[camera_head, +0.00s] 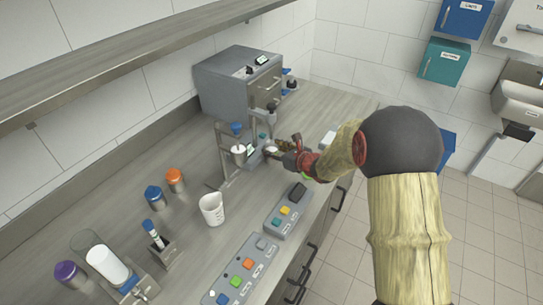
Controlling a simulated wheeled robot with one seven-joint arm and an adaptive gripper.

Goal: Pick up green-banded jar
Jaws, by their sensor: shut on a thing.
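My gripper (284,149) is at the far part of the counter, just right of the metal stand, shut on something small. My wrist and the stand crowd this spot, and I cannot make out the held thing clearly. A bright green patch (307,177) shows just below my wrist, too small and too covered to tell whether it is the green-banded jar. I see no other jar with a clear green band. A jar with an orange lid (175,178), one with a blue lid (154,197) and one with a purple lid (70,274) stand at the left.
A metal stand (224,155) holding a small cup (239,152) is left of my gripper. A grey machine (232,84) stands behind. A white cup (212,208) and button panels (241,272) are in front. A shelf (110,60) overhangs the left side.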

